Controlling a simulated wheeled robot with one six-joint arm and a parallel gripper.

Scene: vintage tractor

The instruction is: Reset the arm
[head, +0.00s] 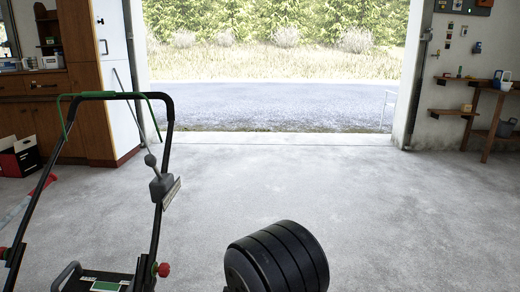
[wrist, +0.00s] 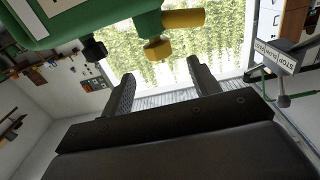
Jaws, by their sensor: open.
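My gripper (wrist: 160,70) shows in the wrist view with its two dark fingers spread apart and nothing between them. Past the fingers are the bright doorway and the greenery outside. The fingers are not visible in the head view.
A lawnmower handle (head: 170,122) stands at left; its lever plate (wrist: 288,58) shows at right in the wrist view. A green body (wrist: 85,18) with a yellow knob (wrist: 183,18) is close above the fingers. A wooden cabinet (head: 85,110) stands left, shelves (head: 470,112) right. Middle floor is clear.

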